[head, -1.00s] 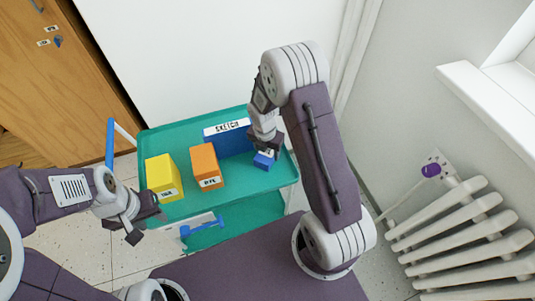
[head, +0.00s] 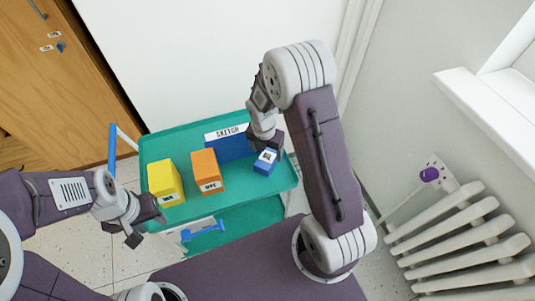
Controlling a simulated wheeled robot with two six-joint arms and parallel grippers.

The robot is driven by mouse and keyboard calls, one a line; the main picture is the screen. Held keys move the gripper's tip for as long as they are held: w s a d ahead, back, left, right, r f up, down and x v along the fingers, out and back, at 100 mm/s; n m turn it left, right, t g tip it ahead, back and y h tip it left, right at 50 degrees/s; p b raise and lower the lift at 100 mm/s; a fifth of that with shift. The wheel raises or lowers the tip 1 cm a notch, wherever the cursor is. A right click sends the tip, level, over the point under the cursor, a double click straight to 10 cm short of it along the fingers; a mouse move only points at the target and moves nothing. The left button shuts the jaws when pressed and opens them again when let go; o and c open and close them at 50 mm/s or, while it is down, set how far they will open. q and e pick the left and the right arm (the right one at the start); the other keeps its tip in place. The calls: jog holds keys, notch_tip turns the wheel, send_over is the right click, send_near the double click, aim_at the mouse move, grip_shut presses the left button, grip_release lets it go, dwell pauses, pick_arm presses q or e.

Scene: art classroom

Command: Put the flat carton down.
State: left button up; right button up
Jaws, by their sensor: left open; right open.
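A small blue carton (head: 265,163) with a white label on top rests on the teal cart top (head: 225,204), near its right end. My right gripper (head: 268,146) is open just behind and above this carton; whether a finger still touches it I cannot tell. A wider blue box marked SKETCH (head: 228,147) stands at the back of the cart, partly behind my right gripper. I cannot tell for certain which blue box is the flat carton. My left gripper (head: 144,222) is open and empty off the cart's front left corner.
A yellow box (head: 163,181) and an orange box (head: 206,172) stand on the cart's left and middle. A blue handle (head: 112,148) rises at its left end. The front right of the top is clear. A radiator (head: 455,235) is at the right wall.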

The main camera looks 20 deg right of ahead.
aim_at(266, 159)
notch_tip(266, 159, up, 8)
jog(key=p, duration=0.2)
jog(key=s+a+r+m, duration=0.1)
jog(key=s+m, duration=0.6)
jog(key=m, duration=0.6)
jog(key=s+a+r+m+y, duration=0.1)
jog(key=s+r+m, duration=0.1)
jog(key=s+m, duration=0.5)
jog(key=m, duration=0.6)
jog(key=shift+s+a+r+m, duration=0.2)
jog(key=shift+a+m, duration=0.15)
jog(key=shift+m, duration=0.05)
